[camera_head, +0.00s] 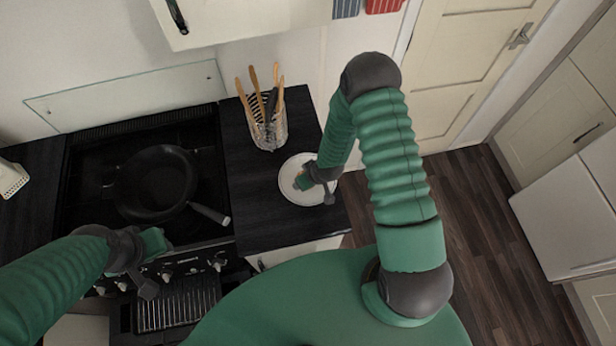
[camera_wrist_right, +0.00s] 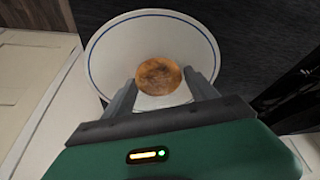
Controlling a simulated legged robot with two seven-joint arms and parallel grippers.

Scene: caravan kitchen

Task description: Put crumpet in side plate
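The side plate (camera_head: 292,197) is white and round, on the dark counter right of the hob. It fills the top of the right wrist view (camera_wrist_right: 110,55), with a blue line near its rim. The crumpet (camera_wrist_right: 159,75) is round and golden brown, seen over the plate's middle. In the head view my right gripper (camera_head: 303,183) is over the plate and hides the crumpet. Its two fingers (camera_wrist_right: 160,80) are spread on either side of the crumpet; whether they touch its edges is unclear. My left gripper (camera_head: 158,241) is over the cooker's front; its fingers are unclear.
A black frying pan (camera_head: 156,183) sits on the hob, its handle pointing right. A wire utensil holder (camera_head: 268,130) with wooden tools stands behind the plate. A glass panel (camera_head: 130,98) is behind the hob. The plate is near the counter's right edge.

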